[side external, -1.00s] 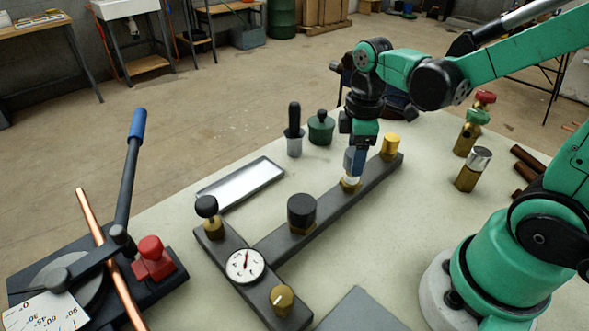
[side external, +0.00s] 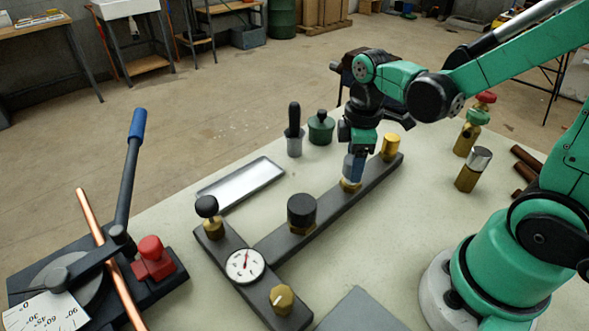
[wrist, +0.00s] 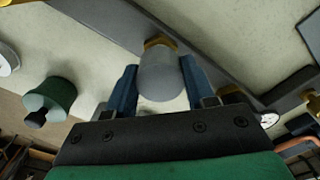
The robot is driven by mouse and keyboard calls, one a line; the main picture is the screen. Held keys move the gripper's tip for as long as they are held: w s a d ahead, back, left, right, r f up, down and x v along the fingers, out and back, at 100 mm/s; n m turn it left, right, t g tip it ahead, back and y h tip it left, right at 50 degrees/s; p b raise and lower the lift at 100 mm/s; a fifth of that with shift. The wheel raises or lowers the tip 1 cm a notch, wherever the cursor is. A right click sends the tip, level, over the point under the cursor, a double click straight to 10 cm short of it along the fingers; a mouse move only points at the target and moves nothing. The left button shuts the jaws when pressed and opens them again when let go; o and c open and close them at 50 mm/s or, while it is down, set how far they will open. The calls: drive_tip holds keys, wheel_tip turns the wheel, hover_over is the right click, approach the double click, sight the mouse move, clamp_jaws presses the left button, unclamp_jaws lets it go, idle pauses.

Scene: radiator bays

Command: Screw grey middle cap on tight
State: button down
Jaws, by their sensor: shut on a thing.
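The grey cap (wrist: 160,75) is a smooth rounded cylinder between the two blue fingers of my gripper (wrist: 157,88) in the wrist view. My gripper is shut on it. A brass fitting (wrist: 158,41) shows right at the cap's far end. In the side view my gripper (side external: 353,172) points down over the brass fitting (side external: 350,186), the middle one on the dark bar (side external: 329,205). The fingers mostly hide the cap there. I cannot tell how far the cap is threaded on.
A black cap (side external: 301,210) and a gold cap (side external: 390,147) sit on the same bar, either side of my gripper. A gauge (side external: 245,265) is at the near end. A silver tray (side external: 240,187) and a green jar (side external: 320,128) stand left. A silver-topped brass cylinder (side external: 473,169) stands right.

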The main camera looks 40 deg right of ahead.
drive_tip(key=shift+c, duration=1.1)
unclamp_jaws()
drive_tip(key=shift+r, duration=2.85)
